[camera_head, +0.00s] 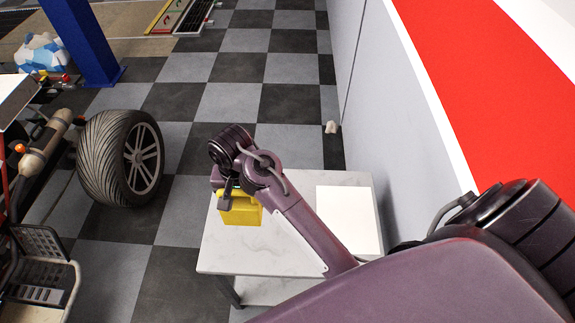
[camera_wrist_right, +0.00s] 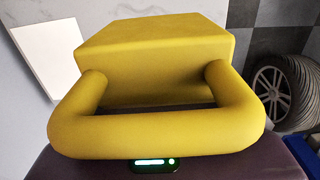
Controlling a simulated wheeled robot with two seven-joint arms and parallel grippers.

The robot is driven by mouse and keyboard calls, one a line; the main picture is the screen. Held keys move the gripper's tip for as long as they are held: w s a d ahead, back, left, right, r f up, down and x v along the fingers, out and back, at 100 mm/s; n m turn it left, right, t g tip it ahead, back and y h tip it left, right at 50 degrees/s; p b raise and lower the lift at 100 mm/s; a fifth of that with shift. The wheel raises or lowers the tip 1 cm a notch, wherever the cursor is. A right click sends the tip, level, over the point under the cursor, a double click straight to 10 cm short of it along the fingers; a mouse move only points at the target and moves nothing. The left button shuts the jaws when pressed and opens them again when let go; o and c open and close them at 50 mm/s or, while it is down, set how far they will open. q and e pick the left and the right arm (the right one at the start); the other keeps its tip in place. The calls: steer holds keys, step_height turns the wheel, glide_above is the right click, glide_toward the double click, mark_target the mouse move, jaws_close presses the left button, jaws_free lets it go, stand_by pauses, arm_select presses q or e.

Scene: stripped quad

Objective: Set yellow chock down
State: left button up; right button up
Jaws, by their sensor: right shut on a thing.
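The yellow chock (camera_head: 240,209) is at my right gripper (camera_head: 228,190), over the left part of a small white-grey table (camera_head: 285,255) in the head view. In the right wrist view the chock (camera_wrist_right: 155,55) fills the middle, a wedge-like block with a thick loop handle toward the camera. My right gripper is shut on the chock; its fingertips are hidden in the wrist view. I cannot tell whether the chock's underside touches the tabletop. My left gripper is not in view.
A white sheet or panel (camera_head: 349,219) lies on the table's right side. A grey wall (camera_head: 365,110) runs along the right. A tyre with a rim (camera_head: 122,157) and a cart with a basket stand left. A blue post (camera_head: 82,40) is farther back. The checkered floor between is clear.

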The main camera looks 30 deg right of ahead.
step_height(320, 180, down, 16)
steer(key=shift+w+d+r+p, duration=0.15)
steer(key=shift+r+p, duration=0.1)
steer(key=shift+p, duration=0.55)
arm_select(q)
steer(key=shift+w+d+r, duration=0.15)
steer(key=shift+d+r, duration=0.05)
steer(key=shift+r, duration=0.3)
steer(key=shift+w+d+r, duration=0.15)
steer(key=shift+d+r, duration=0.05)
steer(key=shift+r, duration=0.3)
arm_select(e)
steer(key=shift+f, duration=2.1)
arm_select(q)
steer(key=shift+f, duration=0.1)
arm_select(e)
steer(key=shift+f, duration=0.1)
steer(key=o, duration=1.2)
steer(key=shift+o, duration=0.2)
steer(key=shift+r, duration=0.25)
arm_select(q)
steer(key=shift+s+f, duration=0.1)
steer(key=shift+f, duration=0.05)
arm_select(e)
step_height(320, 180, up, 12)
steer(key=shift+f, duration=0.15)
